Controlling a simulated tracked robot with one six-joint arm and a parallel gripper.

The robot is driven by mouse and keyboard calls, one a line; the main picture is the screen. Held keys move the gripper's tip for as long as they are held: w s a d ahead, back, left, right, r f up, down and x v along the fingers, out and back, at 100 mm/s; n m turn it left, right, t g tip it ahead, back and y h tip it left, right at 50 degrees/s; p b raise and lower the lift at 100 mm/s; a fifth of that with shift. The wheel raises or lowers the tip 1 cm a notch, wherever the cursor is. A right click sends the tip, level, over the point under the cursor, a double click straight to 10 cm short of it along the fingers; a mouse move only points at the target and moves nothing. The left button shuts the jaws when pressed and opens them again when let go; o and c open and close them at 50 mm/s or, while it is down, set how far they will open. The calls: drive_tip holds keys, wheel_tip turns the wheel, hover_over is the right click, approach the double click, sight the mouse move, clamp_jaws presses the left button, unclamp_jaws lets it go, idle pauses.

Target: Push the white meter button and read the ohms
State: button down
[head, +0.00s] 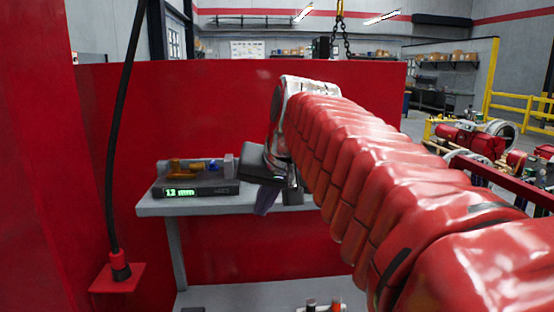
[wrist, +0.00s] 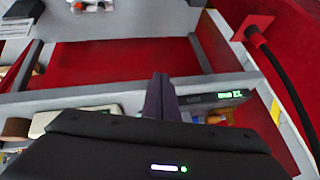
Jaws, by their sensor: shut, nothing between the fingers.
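A dark meter box (head: 200,190) sits on the grey shelf, left of my gripper, with a lit green display. The display (head: 181,192) seems to read "12" followed by letters too blurred to be sure of. In the wrist view the meter (wrist: 215,101) appears upside down, just right of the fingers. I cannot make out a white button on it. My gripper (head: 263,210) is shut and empty, its dark purple fingers pointing down by the shelf's front edge. The fingers (wrist: 160,80) also show in the wrist view. I cannot tell whether they touch anything.
Small orange and blue items (head: 197,166) lie behind the meter on the shelf (head: 160,209). A pale box (wrist: 42,122) is partly hidden behind my gripper in the wrist view. A black cable (head: 112,150) hangs at left into a red bracket (head: 118,279). A red panel stands behind.

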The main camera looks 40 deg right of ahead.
drive_tip(key=w+d+r+m+h, duration=0.1)
drive_tip(key=d+r+m, duration=0.2)
drive_tip(key=d+r, duration=0.5)
drive_tip(key=d+r+m+t+h, duration=0.1)
drive_tip(key=d+r+m, duration=0.2)
drive_tip(key=d+r, duration=0.6)
drive_tip(key=d, duration=0.7)
drive_tip(key=shift+w+d+m, duration=0.2)
drive_tip(key=shift+w+m, duration=0.1)
drive_tip(key=shift+w, duration=0.05)
drive_tip(key=shift+f, duration=0.1)
drive_tip(key=shift+f, duration=4.25)
drive_tip(key=shift+f, duration=0.15)
drive_tip(key=shift+s+f, duration=0.1)
drive_tip(key=shift+f, duration=0.15)
